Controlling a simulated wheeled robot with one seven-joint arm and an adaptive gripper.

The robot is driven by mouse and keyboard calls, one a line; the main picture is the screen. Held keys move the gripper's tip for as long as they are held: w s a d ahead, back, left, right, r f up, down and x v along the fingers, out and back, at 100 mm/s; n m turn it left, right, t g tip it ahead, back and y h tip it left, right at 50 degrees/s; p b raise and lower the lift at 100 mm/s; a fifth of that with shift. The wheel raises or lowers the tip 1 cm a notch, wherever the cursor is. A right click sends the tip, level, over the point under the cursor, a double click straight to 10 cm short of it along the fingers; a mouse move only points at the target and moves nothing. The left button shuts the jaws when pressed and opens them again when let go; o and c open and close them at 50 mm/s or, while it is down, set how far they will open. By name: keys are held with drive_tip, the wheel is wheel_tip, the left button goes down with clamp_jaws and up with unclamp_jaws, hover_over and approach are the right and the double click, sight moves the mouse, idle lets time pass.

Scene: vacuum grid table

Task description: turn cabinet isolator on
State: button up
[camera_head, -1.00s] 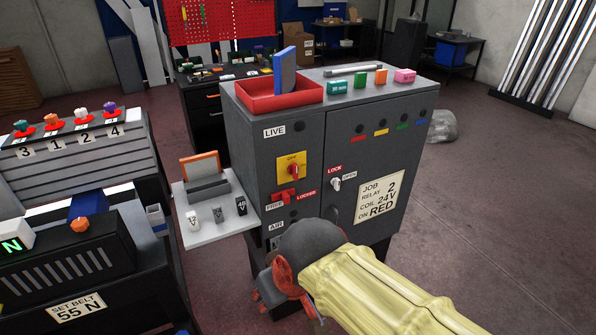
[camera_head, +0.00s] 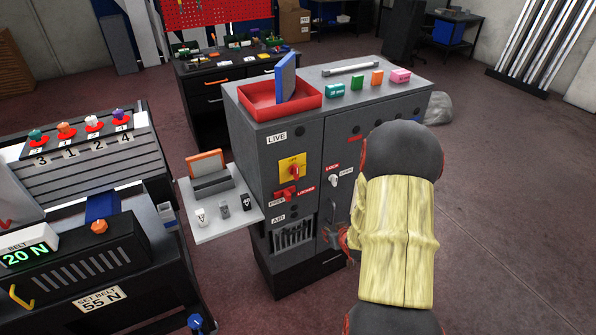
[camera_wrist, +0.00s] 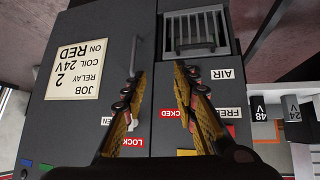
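The grey cabinet (camera_head: 340,165) carries the isolator, a red rotary knob (camera_head: 295,172) on a yellow plate (camera_head: 286,163). Below it is a red slide (camera_head: 286,195) between FREE and LOCKED labels. A small lock knob (camera_head: 333,180) sits on the door beside LOCK and OPEN labels. My gripper (camera_head: 344,238) is in front of the lower cabinet, below and right of the isolator. In the wrist view my gripper (camera_wrist: 160,75) is open, with nothing between its fingers. There, the yellow plate (camera_wrist: 186,152) is mostly hidden, and the door handle (camera_wrist: 133,55) is beside one finger.
A red tray (camera_head: 275,99) and several coloured blocks are on the cabinet top. A side shelf (camera_head: 225,222) holds several small parts. A bench with a 20 N belt display (camera_head: 28,252) stands left. A grille (camera_wrist: 195,30) is below the AIR label.

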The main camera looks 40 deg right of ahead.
drive_tip(key=w+r+t, duration=0.3)
drive_tip(key=w+t, duration=0.1)
drive_tip(key=w, duration=0.1)
drive_tip(key=n+t, duration=0.2)
drive_tip(key=t, duration=0.4)
approach(297, 173)
drive_tip(key=w, duration=0.1)
drive_tip(key=x, duration=0.7)
drive_tip(key=shift+w+d+b, duration=0.3)
drive_tip(key=shift+c, duration=0.9)
clamp_jaws()
